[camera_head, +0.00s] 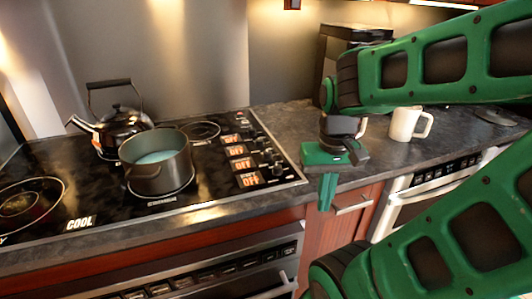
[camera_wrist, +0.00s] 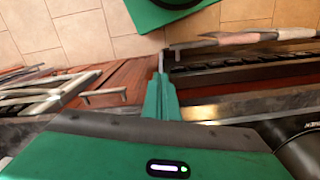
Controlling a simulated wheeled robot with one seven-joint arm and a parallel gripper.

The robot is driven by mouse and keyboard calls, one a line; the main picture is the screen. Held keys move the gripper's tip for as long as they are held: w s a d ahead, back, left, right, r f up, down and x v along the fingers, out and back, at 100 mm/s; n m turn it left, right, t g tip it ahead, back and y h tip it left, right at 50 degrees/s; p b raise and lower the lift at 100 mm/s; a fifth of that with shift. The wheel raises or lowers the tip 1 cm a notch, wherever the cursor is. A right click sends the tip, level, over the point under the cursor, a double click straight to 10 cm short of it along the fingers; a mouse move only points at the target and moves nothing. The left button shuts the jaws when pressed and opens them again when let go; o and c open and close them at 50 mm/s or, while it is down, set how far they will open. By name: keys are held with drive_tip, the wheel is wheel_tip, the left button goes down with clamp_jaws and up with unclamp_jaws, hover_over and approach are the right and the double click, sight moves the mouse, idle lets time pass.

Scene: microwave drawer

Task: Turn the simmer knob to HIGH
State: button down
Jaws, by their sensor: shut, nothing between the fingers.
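The black cooktop (camera_head: 108,200) has a column of small dark knobs (camera_head: 266,148) along its right side. Orange displays (camera_head: 240,164) reading OFF stand just left of the knobs. I cannot tell which knob is the simmer knob, nor read its setting. My gripper (camera_head: 326,205) hangs to the right of the cooktop, in front of the counter edge, pointing down. It is apart from the knobs. Its green fingers are shut and empty, and they also show in the wrist view (camera_wrist: 161,85). The wrist view shows no knobs that I can make out.
A grey pot (camera_head: 158,178) with pale blue contents and a dark kettle (camera_head: 118,126) stand on the cooktop. A white mug (camera_head: 408,124) stands on the counter (camera_head: 455,133) behind my arm. A drawer handle (camera_head: 352,207) sticks out below the counter near my gripper.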

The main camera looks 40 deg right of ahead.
drive_tip(key=c, duration=2.1)
unclamp_jaws()
drive_tip(key=shift+s+r, duration=0.1)
drive_tip(key=o, duration=0.6)
drive_tip(key=shift+w+d+r+n, duration=0.15)
drive_tip(key=shift+r+n, duration=0.25)
drive_tip(key=shift+w+d+r+n, duration=0.1)
drive_tip(key=shift+w+r+n, duration=0.05)
drive_tip(key=shift+r+n, duration=0.25)
wheel_tip(320, 180, up, 8)
drive_tip(key=n, duration=2.3)
hover_over(267, 152)
wheel_tip(267, 152, down, 10)
drive_tip(key=shift+d+f, duration=0.1)
drive_tip(key=shift+f, duration=0.05)
clamp_jaws()
